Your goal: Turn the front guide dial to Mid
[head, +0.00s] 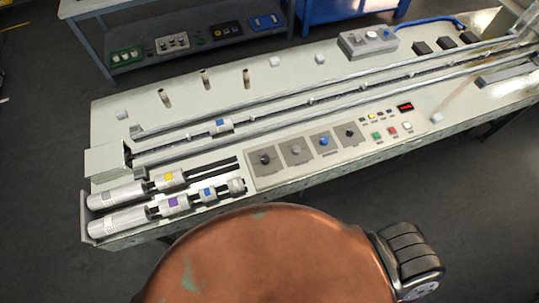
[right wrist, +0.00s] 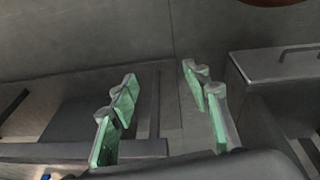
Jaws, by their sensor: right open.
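The machine's control panel in the head view carries a row of square plates with knobs. From left to right these are a dark knob (head: 265,158), a grey knob (head: 295,150), a blue knob (head: 323,141) and a small black knob (head: 350,132). Their labels are too small to read, so I cannot tell which is the front guide dial or where it points. My right gripper (right wrist: 160,103) shows in the right wrist view with green-padded fingers apart and nothing between them. It is away from the panel. My left gripper is not in view.
Buttons (head: 392,130) and a red display (head: 405,107) sit right of the dials. Rollers and cylinders (head: 120,220) lie at the left, and long rails (head: 310,101) run behind. A grey box with a handle (right wrist: 285,75) stands right of my right gripper.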

